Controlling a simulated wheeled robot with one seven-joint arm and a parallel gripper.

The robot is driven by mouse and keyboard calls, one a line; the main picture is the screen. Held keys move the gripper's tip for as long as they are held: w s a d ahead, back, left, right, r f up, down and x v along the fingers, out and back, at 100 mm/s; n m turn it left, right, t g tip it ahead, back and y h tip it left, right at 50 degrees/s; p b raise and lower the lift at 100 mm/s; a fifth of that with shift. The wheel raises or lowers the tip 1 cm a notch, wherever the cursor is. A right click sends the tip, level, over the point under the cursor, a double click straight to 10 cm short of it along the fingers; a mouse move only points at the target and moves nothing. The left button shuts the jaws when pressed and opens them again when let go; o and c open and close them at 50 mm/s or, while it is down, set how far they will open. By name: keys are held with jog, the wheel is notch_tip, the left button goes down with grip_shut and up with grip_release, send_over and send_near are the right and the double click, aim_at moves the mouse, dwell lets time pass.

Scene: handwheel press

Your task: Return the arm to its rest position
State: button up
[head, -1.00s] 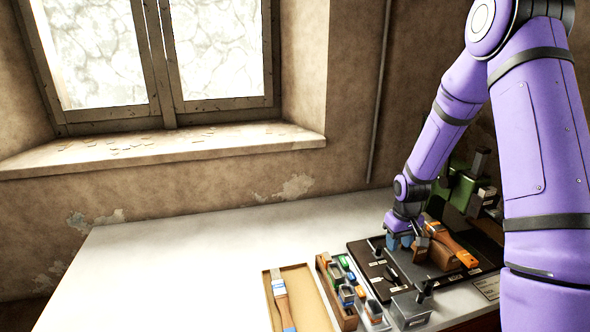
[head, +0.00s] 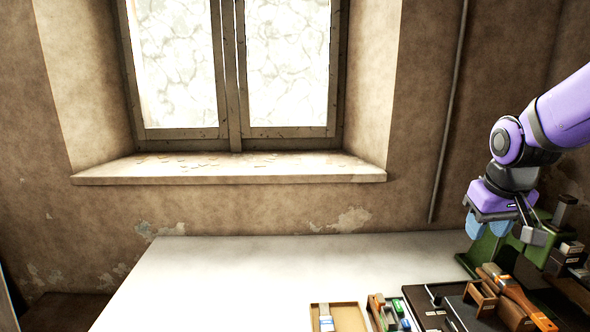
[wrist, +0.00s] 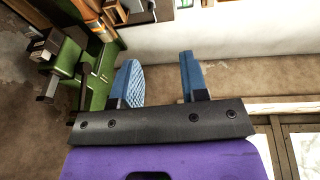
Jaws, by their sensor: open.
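My gripper (head: 488,226) is at the right of the head view, raised above the back of the table and in front of the green press (head: 484,258). Its two blue finger pads are apart with nothing between them, which the wrist view (wrist: 160,85) also shows. My purple arm comes in from the right edge. The green press also shows at the left of the wrist view (wrist: 98,75); part of it is hidden behind my gripper in the head view.
A brush with an orange handle (head: 522,300) rests on a brown wooden block on the dark board (head: 425,300). A tan tray (head: 348,318) holds another brush. A narrow wooden holder (head: 377,312) stands beside it. The white table (head: 250,275) is clear at left.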

jog(key=s+a+r+t, duration=0.1)
jog(key=s+r, duration=0.3)
jog(key=s, duration=0.4)
jog(key=s+a+r+t+y, duration=0.1)
jog(key=s+a+r, duration=0.3)
jog(key=s, duration=0.4)
jog(key=shift+s+r, duration=0.25)
jog(key=shift+r, duration=0.05)
jog(key=shift+o, duration=0.4)
